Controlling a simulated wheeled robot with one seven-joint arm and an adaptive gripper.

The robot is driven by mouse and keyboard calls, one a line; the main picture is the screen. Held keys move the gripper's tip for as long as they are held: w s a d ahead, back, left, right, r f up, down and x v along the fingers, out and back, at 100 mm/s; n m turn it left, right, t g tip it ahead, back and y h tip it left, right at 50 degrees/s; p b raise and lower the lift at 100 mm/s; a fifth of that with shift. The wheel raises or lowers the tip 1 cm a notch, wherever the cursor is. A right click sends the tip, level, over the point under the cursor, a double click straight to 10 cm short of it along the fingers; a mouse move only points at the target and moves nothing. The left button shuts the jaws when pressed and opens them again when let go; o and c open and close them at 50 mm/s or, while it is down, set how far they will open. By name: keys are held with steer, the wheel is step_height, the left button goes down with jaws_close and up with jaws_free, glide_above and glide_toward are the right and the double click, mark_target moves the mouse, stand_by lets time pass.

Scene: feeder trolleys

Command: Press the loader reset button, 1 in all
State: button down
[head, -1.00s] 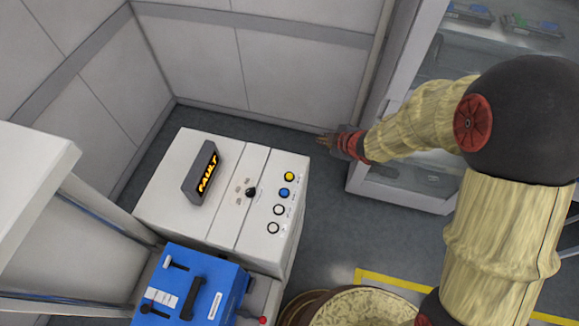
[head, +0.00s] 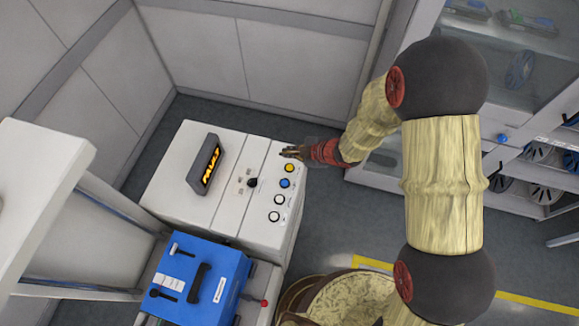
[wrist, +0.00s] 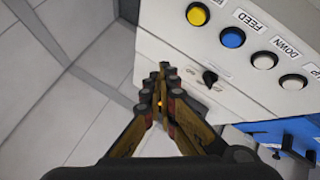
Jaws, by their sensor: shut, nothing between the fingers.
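The white loader cabinet (head: 170,200) has a column of buttons along its right edge: a yellow button (head: 289,168), a blue button (head: 285,183) and two white ones (head: 279,199). In the wrist view the blue button (wrist: 232,37) is labelled FEED and the white ones DOWN and UP. The label by the yellow button (wrist: 197,14) is cut off by the frame edge, so I cannot read it. My gripper (head: 286,152) is shut and empty, by the cabinet's far right corner, just beyond the yellow button. In the wrist view its fingertips (wrist: 165,68) appear apart from the buttons.
A dark box (head: 206,165) on the cabinet top shows FAULT in lit orange letters. A black knob (head: 252,182) sits left of the buttons. A blue unit with handles (head: 225,290) stands in front. Grey walls enclose the back; a glass-fronted cabinet (head: 490,60) stands at right.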

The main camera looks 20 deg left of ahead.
mark_target(289, 169)
steer(key=shift+f+b, duration=3.15)
steer(key=shift+f, duration=1.05)
steer(key=shift+f, duration=0.1)
steer(key=shift+f+b, duration=0.3)
steer(key=shift+b, duration=0.05)
steer(key=shift+f+b, duration=0.35)
steer(key=shift+f, duration=0.05)
steer(key=shift+r, duration=0.1)
steer(key=shift+r+p, duration=0.65)
steer(key=shift+r, duration=0.1)
steer(key=shift+r, duration=0.1)
step_height(289, 169, up, 5)
steer(key=p, duration=0.4)
